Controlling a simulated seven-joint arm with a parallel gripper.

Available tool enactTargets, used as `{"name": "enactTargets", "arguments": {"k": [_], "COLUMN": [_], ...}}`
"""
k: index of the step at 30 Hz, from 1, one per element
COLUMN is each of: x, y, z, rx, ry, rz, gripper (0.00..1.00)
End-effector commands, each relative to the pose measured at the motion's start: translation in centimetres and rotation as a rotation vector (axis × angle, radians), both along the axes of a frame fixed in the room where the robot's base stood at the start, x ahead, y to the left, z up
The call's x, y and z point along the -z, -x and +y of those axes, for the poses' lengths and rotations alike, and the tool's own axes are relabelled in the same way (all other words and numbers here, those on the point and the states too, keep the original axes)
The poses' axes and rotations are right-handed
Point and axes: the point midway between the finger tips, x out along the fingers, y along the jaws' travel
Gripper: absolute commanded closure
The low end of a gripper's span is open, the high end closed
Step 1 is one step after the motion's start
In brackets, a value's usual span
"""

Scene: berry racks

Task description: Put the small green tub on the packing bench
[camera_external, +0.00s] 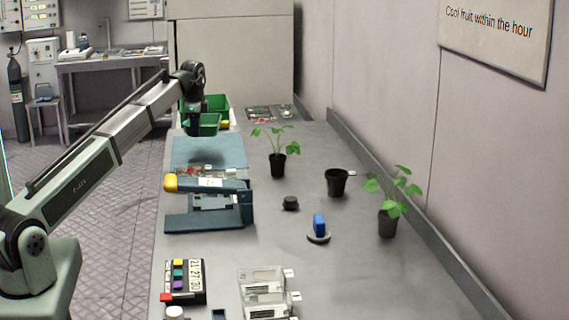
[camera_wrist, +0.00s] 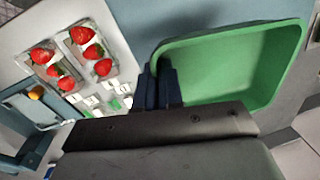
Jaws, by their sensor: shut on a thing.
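The small green tub (camera_external: 207,121) hangs from my gripper (camera_external: 194,132) above the far end of the blue mat (camera_external: 215,143) on the long grey bench (camera_external: 300,235). A dark shadow lies on the mat below. In the wrist view, the empty tub (camera_wrist: 235,60) is close up, and my gripper (camera_wrist: 158,88) is shut on its left wall, near the rim. The tub looks clear of the bench.
A larger green crate (camera_external: 221,103) stands behind the tub. A blue-grey press (camera_external: 211,203) with a yellow end stands nearer. Punnets of strawberries (camera_wrist: 88,48) lie left of the tub in the wrist view. Potted plants (camera_external: 278,163) and a black pot (camera_external: 337,183) stand to the right.

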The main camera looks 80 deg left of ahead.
Motion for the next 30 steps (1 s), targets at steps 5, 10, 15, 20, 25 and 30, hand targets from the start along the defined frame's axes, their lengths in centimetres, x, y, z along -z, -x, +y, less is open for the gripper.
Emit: {"name": "enactTargets", "arguments": {"k": [5,10,15,20,25,30], "x": [0.0,0.5,2.7,5.3,6.6,8.1], "y": [0.1,0.1,0.1,0.1,0.1,0.1], "z": [0.0,-0.1,-0.2,-0.2,-0.1,-0.1], "rx": [-0.111,-0.153,-0.155,-0.154,-0.154,-0.153], "ry": [0.003,0.004,0.005,0.005,0.004,0.004], "rz": [-0.008,-0.013,-0.013,-0.013,-0.013,-0.014], "gripper": [1.0,1.0,1.0,1.0,1.0,1.0]}}
